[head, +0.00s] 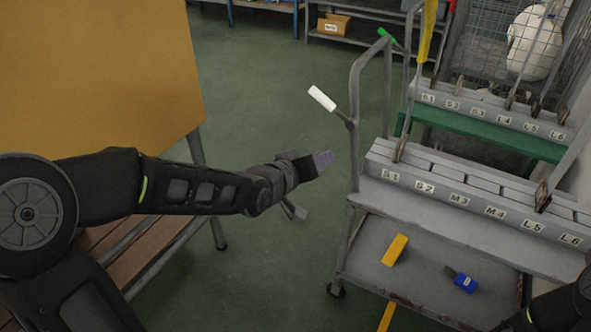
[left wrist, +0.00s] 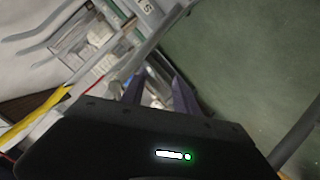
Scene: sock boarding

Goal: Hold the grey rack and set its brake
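The grey rack (head: 420,212) stands at the right of the head view, with labelled slots along its upper deck and a tubular upright frame (head: 355,120) at its left end. A lever with a white grip (head: 322,98) sticks out up and left from this frame; I take it for the brake lever. My left gripper (head: 323,160) is left of the frame and below the white grip, apart from both. In the left wrist view its two fingers (left wrist: 158,92) are spread, with grey tubing beyond them and nothing clearly held. My right gripper is out of view.
A second rack with a green shelf (head: 490,134) and a green-gripped lever (head: 390,38) stands behind. A yellow block (head: 395,250) and a blue object (head: 464,282) lie on the grey rack's lower shelf. A tan board (head: 95,75) stands left. Green floor between is clear.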

